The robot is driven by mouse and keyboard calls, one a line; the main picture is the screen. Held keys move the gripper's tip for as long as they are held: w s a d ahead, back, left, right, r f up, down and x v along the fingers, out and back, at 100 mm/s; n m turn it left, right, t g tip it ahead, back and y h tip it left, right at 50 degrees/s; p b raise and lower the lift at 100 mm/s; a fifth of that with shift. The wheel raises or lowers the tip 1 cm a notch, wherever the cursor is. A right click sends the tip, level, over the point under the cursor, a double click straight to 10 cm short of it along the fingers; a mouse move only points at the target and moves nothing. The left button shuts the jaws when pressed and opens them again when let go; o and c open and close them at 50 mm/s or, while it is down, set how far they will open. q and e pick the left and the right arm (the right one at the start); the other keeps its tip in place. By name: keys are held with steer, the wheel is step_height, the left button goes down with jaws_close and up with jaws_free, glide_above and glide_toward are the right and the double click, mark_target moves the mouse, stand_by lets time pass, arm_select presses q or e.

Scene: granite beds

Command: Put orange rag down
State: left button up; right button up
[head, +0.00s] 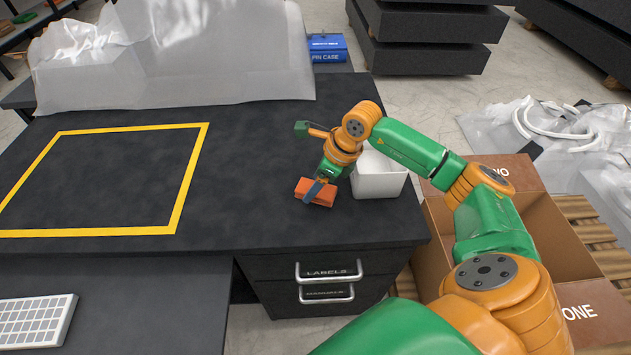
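The orange rag (303,187) is a small folded block at the right part of the dark bench top (250,215). My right gripper (318,190) points down at it, with a dark finger across the rag's near face. The gripper appears shut on the rag; the far finger is hidden. The rag is at or just above the bench surface; I cannot tell whether it touches. My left gripper is not in view.
A white bin (380,182) stands right beside my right gripper. A yellow taped rectangle (185,187) marks clear bench at left. Clear plastic sheeting (215,55) lies at the back. Drawers (330,280) are below the front edge; an open cardboard box (560,255) is at right.

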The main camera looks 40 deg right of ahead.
steer(key=shift+o, duration=0.9)
steer(key=shift+r, duration=0.1)
steer(key=shift+d+r, duration=0.1)
steer(key=shift+r, duration=0.25)
steer(key=v, duration=1.1)
steer(key=shift+s+r, duration=0.15)
